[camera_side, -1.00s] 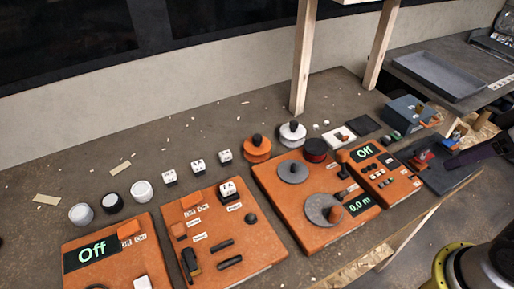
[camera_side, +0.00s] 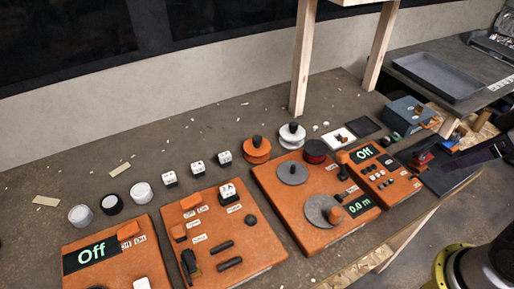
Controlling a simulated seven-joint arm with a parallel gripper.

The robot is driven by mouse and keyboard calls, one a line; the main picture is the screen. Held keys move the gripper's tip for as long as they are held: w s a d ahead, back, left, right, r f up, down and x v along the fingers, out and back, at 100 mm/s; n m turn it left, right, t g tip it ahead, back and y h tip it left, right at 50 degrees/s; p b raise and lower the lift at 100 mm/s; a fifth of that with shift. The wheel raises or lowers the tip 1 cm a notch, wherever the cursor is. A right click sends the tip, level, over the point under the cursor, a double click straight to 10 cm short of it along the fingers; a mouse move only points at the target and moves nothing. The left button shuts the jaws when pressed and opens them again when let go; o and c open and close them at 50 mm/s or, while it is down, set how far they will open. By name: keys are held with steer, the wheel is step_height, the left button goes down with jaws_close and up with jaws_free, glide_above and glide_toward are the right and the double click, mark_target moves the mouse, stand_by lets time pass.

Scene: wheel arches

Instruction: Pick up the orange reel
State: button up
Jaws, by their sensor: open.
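The orange reel (camera_side: 257,150) stands on the grey-brown bench behind the orange panel with the dials. It has orange flanges and a black knob on top. A white reel (camera_side: 292,135) with a black knob stands to its right, and a white cube (camera_side: 224,158) is to its left. Nothing touches the top of the orange reel. A dark part, probably of my arm, reaches in from the right edge, far from the reel. I cannot make out my gripper's fingers in this view.
More orange panels (camera_side: 209,263) stand left. A wooden post (camera_side: 303,62) rises behind the white reel. A blue-grey box (camera_side: 405,112) stands right. Bench space behind the orange reel is clear.

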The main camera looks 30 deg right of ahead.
steer(key=w+a+r+n, duration=0.2)
steer(key=w+r+n, duration=0.5)
steer(key=w+r, duration=0.45)
steer(key=n+g+y, duration=0.1)
steer(key=n+g, duration=0.4)
steer(key=n, duration=0.4)
glide_above(257, 138)
steer(key=f, duration=2.5)
steer(key=shift+w+d, duration=0.2)
steer(key=shift+d, duration=0.2)
steer(key=shift+s+a+f, duration=0.1)
steer(key=shift+a+f, duration=0.05)
steer(key=shift+f, duration=1.35)
steer(key=shift+s+a+f, duration=0.1)
steer(key=shift+f, duration=1.35)
jaws_close()
